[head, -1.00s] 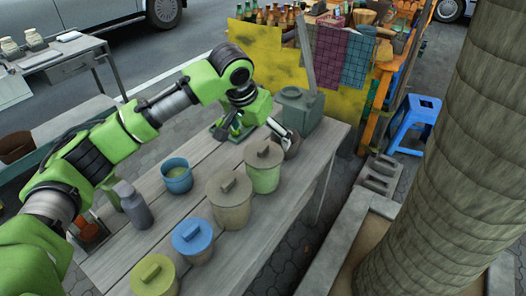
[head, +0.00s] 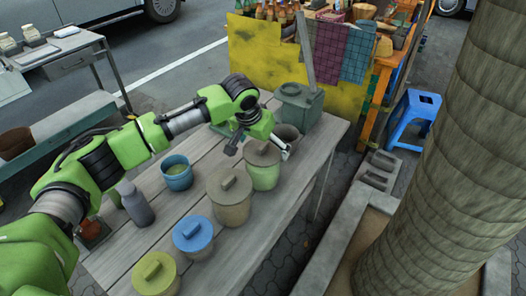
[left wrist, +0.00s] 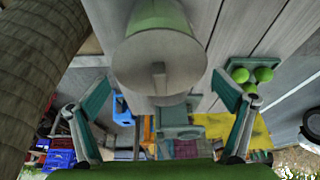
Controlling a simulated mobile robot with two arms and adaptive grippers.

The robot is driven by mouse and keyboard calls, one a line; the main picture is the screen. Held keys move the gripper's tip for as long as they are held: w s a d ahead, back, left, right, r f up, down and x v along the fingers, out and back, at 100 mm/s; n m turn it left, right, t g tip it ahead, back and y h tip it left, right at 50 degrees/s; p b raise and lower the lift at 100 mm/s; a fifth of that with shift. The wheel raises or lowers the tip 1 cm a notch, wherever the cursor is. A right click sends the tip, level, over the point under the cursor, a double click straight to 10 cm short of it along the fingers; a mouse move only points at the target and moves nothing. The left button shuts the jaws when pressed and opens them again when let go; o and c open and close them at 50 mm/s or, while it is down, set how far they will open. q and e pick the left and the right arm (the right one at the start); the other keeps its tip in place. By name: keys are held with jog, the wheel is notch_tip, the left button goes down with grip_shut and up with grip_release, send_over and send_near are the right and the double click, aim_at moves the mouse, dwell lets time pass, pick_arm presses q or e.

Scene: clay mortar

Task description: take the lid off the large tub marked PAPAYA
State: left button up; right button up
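No PAPAYA marking can be read on any tub. A green tub (head: 264,176) with a tan lid (head: 262,153) stands toward the far end of the grey wooden table. My left gripper (head: 260,146) is open above this lid. In the left wrist view the lid (left wrist: 185,60) and its bar handle (left wrist: 158,78) lie between the spread fingers of my gripper (left wrist: 160,100), and no grip shows. A larger tan tub (head: 230,212) with a lid and bar handle (head: 229,182) stands just nearer. My right gripper is not in view.
Nearer stand a blue-lidded tub (head: 193,236) and a yellow-lidded tub (head: 156,275). An open blue tub (head: 177,178) and a grey bottle (head: 136,206) are at left. A dark pot (head: 290,136) and a grey-green box (head: 301,108) stand close behind the gripper.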

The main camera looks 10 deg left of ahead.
pick_arm(q)
jog(key=c, duration=0.6)
